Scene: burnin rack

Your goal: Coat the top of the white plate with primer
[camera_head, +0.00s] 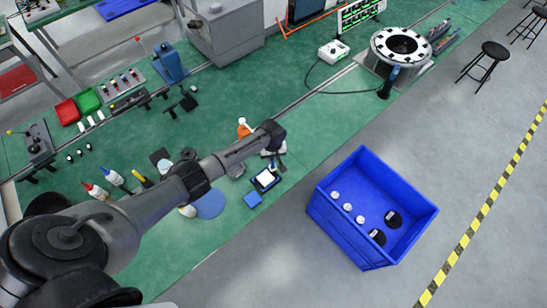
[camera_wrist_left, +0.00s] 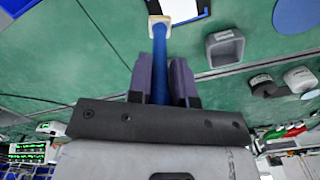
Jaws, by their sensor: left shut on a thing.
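The white plate (camera_head: 266,178) lies on the green bench in the head view, with a dark border around it. Part of its white top shows at the upper edge of the wrist view (camera_wrist_left: 178,8). My left gripper (camera_head: 277,149) is just above and behind the plate. In the wrist view its purple fingers (camera_wrist_left: 166,82) are shut on a blue-handled applicator (camera_wrist_left: 160,50) with a cream-coloured end. That end is at the plate's near edge in the picture; I cannot tell whether it touches. Which container holds primer is not clear. My right gripper is out of view.
A grey square cup (camera_wrist_left: 225,48) stands near the plate. A blue bin (camera_head: 338,237) with several round parts stands off the bench at the right.

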